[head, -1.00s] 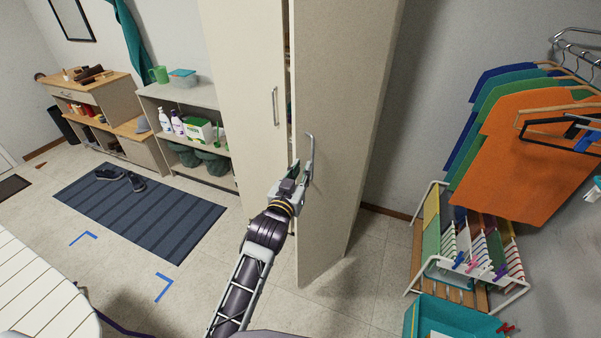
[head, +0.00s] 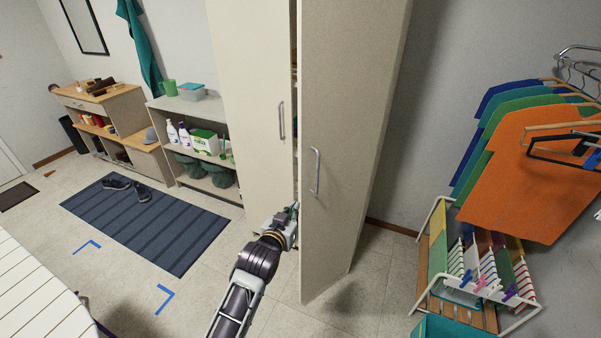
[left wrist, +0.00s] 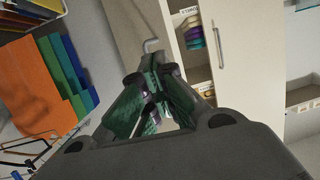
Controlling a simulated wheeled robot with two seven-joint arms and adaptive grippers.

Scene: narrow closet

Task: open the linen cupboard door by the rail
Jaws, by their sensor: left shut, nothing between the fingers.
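The tall cream linen cupboard has its right door (head: 345,120) ajar, swung out toward me. The door's metal rail (head: 315,172) is free, with no finger on it. The left door (head: 250,110) looks closed, with its own rail (head: 281,120). My left gripper (head: 294,211) is shut and empty, beside the free edge of the ajar door and below and left of its rail. Its tips are partly hidden by that edge. My right gripper is out of view.
A drying rack (head: 470,275) and hanging shirts (head: 520,165) stand to the right of the cupboard. An open shelf (head: 190,105) with bottles adjoins it on the left. A striped mat (head: 145,220) lies on the floor. A white slatted table edge (head: 40,300) is at lower left.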

